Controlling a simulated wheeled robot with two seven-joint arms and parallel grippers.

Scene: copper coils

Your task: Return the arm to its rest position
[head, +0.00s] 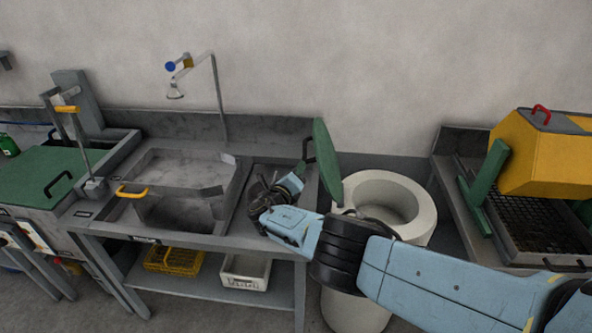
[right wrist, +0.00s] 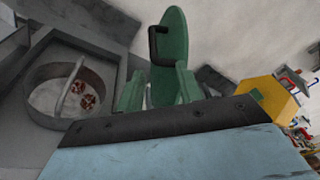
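My right arm reaches in from the right in the head view. Its gripper (head: 282,188) is over the right end of the sink bench, in front of the upright green lid. In the right wrist view its two green fingers (right wrist: 158,92) stand apart with nothing between them. A round grey container (right wrist: 42,112) with a bar handle sits in a recess left of the fingers. Several reddish-brown coils (right wrist: 88,98) lie in it. In the head view the gripper and wrist largely hide this area. My left gripper is not in view.
The green lid (head: 327,160) stands beside a white round vessel (head: 418,190), close to my right forearm. A grey sink bench (head: 225,238) with a tap is to the left. A yellow drum machine (head: 535,160) stands at the right. A green-topped bench (head: 40,178) is far left.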

